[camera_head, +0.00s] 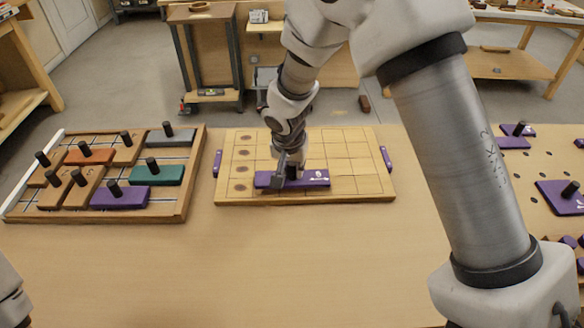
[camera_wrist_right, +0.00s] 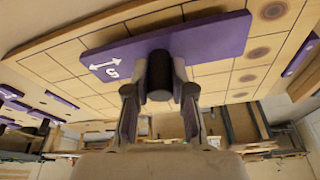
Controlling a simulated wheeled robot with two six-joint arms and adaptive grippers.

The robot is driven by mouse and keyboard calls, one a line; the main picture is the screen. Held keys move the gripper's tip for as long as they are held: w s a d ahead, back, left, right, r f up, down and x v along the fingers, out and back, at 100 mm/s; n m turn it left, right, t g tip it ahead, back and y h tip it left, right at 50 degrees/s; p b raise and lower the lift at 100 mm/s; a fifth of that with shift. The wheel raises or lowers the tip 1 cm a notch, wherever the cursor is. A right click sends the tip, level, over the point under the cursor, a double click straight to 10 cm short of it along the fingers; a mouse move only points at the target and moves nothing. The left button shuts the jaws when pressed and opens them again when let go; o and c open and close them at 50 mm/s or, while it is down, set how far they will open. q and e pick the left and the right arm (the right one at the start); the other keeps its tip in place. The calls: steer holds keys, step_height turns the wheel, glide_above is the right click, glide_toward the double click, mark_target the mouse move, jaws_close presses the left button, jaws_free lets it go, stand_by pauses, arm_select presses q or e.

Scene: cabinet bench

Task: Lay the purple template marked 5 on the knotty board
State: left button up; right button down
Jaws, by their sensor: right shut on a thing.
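The purple template marked 5 (camera_head: 318,178) is over the lower rows of the knotty board (camera_head: 355,184), roughly parallel to its near edge. Its black peg (camera_wrist_right: 160,72) is between the fingers of my right gripper (camera_head: 288,172), which is shut on it. The white 5 and arrow show in the wrist view near one end of the template (camera_wrist_right: 108,68). I cannot tell whether the template touches the board or hangs slightly above it. The board has a grid and a column of dark knots at its left. My left gripper is not in view.
A framed tray (camera_head: 190,185) at the left holds several pegged templates, one of them purple (camera_head: 122,197). A perforated board at the right bears other purple templates (camera_head: 560,197). Purple handles (camera_head: 218,164) flank the knotty board. The bench front (camera_head: 200,270) is clear.

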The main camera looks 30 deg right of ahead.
stand_by(0.4)
steer(key=shift+f+b, duration=0.2)
steer(key=shift+b, duration=0.15)
steer(key=shift+f, duration=0.1)
stand_by(0.3)
steer(key=shift+f+b, duration=0.1)
steer(key=shift+b, duration=0.3)
steer(key=shift+f+b, duration=0.5)
steer(key=shift+b, duration=0.1)
steer(key=shift+f+b, duration=0.2)
steer(key=shift+b, duration=0.2)
stand_by(1.2)
